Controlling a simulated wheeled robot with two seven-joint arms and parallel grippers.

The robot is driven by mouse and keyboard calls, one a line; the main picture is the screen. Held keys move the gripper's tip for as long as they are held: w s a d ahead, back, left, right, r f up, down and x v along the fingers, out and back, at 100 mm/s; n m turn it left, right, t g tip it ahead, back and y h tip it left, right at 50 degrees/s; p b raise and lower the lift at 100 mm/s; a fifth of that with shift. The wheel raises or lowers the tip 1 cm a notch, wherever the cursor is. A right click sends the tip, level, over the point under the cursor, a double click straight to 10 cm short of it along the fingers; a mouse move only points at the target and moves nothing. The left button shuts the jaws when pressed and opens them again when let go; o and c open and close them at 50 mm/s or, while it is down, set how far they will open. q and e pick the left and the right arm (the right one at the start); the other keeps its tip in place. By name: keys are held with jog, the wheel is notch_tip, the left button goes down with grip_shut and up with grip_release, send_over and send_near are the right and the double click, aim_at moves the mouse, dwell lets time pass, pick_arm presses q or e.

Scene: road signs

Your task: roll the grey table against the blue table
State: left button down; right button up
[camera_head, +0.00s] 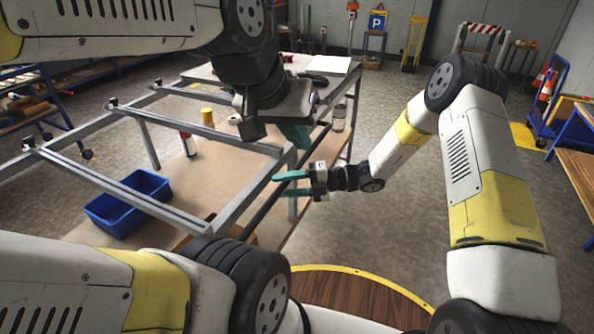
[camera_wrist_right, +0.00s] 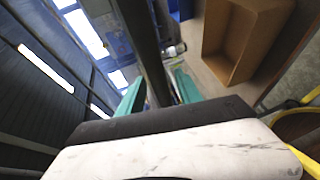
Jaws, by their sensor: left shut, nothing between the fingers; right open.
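The grey table (camera_head: 125,191) is an open grey frame with a tan lower shelf, at left and centre in the head view. My left gripper (camera_head: 296,136) is shut and empty, pointing down above the frame's right end. My right gripper (camera_head: 278,185) is open at that end, beside a dark bar (camera_head: 262,214). In the right wrist view, the bar (camera_wrist_right: 146,45) runs between the open fingers of this gripper (camera_wrist_right: 158,93); contact cannot be told. Blue-legged tables stand at the right edge (camera_head: 577,160) and far left (camera_head: 30,78).
A blue bin (camera_head: 128,203) and a yellow can (camera_head: 207,116) are on the lower shelf. A blue trolley (camera_head: 546,100) with cones stands at the back right. A parking sign (camera_head: 377,20) stands at the back. Floor (camera_head: 395,215) is clear right of the grey table.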

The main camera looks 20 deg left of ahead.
jog(key=shift+s+a+f, duration=0.1)
jog(key=shift+a, duration=0.25)
grip_shut()
dwell(1.2)
